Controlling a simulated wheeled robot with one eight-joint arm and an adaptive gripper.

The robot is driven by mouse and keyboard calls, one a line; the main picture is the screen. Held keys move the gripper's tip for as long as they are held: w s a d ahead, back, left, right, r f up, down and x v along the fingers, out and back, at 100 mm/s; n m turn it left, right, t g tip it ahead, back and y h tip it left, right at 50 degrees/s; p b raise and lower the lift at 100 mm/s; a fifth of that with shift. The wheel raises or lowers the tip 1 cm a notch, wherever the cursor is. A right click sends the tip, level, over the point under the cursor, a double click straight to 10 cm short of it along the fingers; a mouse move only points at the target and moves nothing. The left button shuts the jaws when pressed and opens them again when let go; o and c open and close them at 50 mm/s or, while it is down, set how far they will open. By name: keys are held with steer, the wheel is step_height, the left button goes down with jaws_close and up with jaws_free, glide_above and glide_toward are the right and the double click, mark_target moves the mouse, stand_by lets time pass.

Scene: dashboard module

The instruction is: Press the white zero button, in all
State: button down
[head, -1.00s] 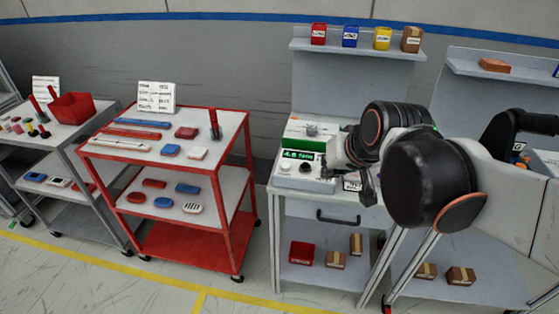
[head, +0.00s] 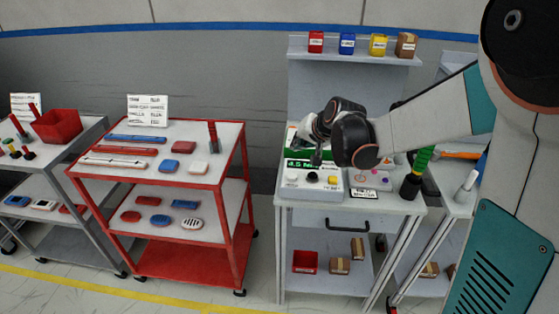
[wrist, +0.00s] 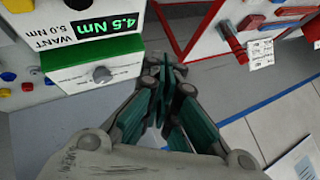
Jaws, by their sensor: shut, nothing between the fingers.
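The torque tester (head: 318,190) is a pale box on the bench with a lit green display (head: 300,163) reading about 4.5 Nm. On its top front are a white button (head: 291,178) at left, a black knob (head: 312,177) and a yellow button (head: 333,180). My gripper (head: 317,158) is shut and empty, above the back of the tester by the display, to the right of the white button. In the wrist view the shut fingertips (wrist: 165,72) are beside a green-topped box with a grey knob (wrist: 103,74); I cannot make out the white button there.
A pad with small coloured buttons (head: 372,176) and a label card (head: 363,193) are right of the tester. A green-and-black upright tool (head: 416,172) stands at the bench's right edge. A red cart (head: 168,180) stands left, across a gap.

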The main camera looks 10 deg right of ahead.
mark_target(295, 175)
steer(key=shift+w+f, duration=0.55)
steer(key=shift+w, duration=0.2)
step_height(295, 175, down, 9)
steer(key=b, duration=0.6)
steer(key=shift+r, duration=0.1)
steer(key=shift+b, duration=0.3)
stand_by(0.8)
steer(key=shift+f, duration=0.35)
steer(key=shift+f+b, duration=0.5)
steer(key=shift+b, duration=0.15)
stand_by(0.6)
steer(key=shift+r, duration=0.1)
steer(key=shift+r+p, duration=0.7)
steer(key=shift+r, duration=0.1)
steer(key=shift+r, duration=0.1)
